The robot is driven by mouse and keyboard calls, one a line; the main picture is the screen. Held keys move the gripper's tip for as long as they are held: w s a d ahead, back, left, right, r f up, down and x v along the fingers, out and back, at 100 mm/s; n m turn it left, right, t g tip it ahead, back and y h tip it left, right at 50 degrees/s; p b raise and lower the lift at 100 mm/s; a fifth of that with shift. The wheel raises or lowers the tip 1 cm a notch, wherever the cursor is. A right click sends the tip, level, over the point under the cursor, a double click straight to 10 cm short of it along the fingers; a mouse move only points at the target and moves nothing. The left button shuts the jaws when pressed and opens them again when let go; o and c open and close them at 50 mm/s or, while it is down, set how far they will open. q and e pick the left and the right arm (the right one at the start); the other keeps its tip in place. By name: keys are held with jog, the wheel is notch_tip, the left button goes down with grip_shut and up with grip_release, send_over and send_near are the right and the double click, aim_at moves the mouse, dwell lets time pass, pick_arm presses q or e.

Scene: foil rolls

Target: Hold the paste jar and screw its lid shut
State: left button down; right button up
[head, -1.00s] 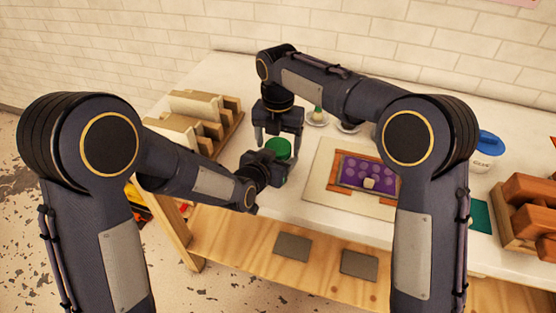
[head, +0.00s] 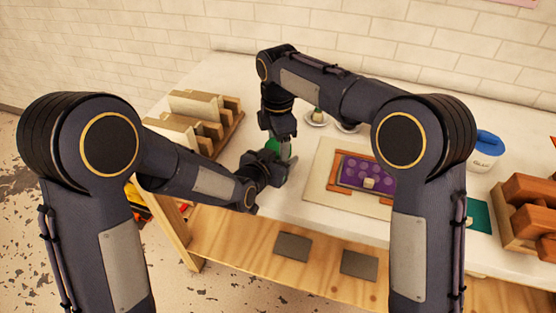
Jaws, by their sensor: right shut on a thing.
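The green lid (head: 271,146) shows partly behind my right gripper, on the table's left half. My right gripper (head: 284,150) points down from above, seen nearly edge-on, and is shut on the lid. My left gripper (head: 274,168) reaches in low from the left, just below and in front of the lid, at the height where the jar stands. The paste jar's body is hidden behind the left gripper, so I cannot see whether its jaws are closed on it. Any gap between lid and jar is also hidden.
A wooden rack with beige boxes (head: 202,104) stands at the left. A board (head: 324,187) with a purple tray (head: 383,183) lies right of the grippers. Small white dishes (head: 316,121), a blue-lidded white container (head: 486,160) and brown blocks (head: 530,199) stand further off.

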jog(key=o, duration=1.1)
jog(key=shift+r, duration=2.3)
jog(key=shift+c, duration=0.5)
jog(key=shift+r+n, duration=0.35)
jog(key=shift+n, duration=0.25)
notch_tip(320, 180, up, 3)
jog(key=n, duration=0.4)
jog(key=shift+f+n, duration=0.15)
jog(key=shift+n, duration=0.15)
